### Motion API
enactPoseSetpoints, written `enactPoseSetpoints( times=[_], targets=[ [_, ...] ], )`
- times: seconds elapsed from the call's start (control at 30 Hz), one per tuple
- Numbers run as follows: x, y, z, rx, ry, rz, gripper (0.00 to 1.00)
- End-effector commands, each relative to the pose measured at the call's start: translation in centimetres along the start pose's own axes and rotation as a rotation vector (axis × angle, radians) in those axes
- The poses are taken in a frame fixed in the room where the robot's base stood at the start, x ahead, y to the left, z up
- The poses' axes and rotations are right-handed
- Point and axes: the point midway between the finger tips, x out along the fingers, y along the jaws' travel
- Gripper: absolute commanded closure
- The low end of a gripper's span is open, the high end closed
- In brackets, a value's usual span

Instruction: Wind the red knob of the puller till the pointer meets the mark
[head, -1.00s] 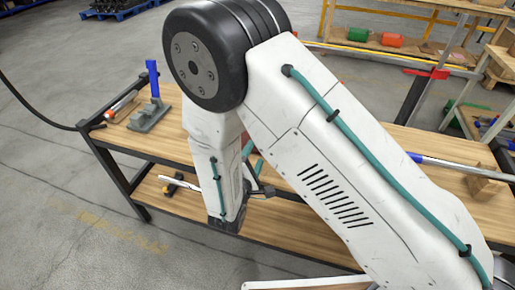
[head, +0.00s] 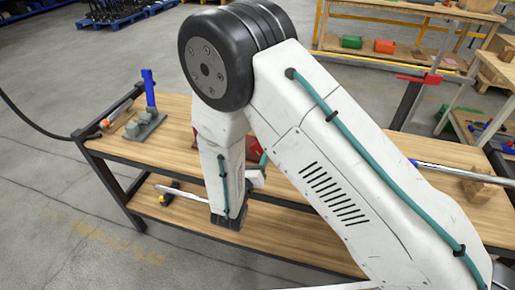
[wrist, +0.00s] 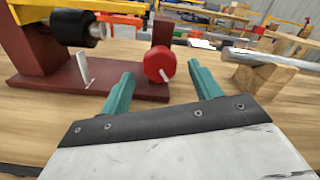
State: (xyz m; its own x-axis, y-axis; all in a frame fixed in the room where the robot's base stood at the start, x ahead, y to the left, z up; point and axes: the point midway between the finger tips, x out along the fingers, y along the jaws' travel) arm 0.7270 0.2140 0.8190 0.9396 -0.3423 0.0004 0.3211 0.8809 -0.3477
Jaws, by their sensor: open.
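The dark red puller (wrist: 70,83) stands on the wooden bench in the wrist view, with a flat base, a tall post at left and a black cylinder (wrist: 76,27). A white upright piece (wrist: 85,69) stands on its base; I cannot tell if it is the pointer or the mark. The round red knob (wrist: 153,62) with a small pale bar sits at the right end. My gripper (wrist: 160,70) is open, its teal fingers either side of the knob in the picture, nearer the camera and apart from it. In the head view my arm hides most of the puller.
A grey clamp with a blue handle (head: 149,90) stands at the bench's left end. A metal bar (wrist: 258,57) rests on a wooden block (wrist: 262,78) to the right of the puller. Bare bench top (head: 380,150) lies between. A lower shelf (head: 290,235) runs beneath.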

Motion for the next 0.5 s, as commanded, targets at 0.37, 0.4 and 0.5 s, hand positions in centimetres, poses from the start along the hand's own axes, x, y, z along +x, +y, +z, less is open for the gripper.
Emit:
enactPoseSetpoints(
  times=[0.37,0.4,0.5],
  targets=[
    [4.5,0.0,0.0,0.002,0.0,-0.001,0.37],
    [4.7,0.0,0.0,0.001,0.0,0.0,0.37],
    [4.7,0.0,0.0,0.001,0.0,0.0,0.37]
  ],
)
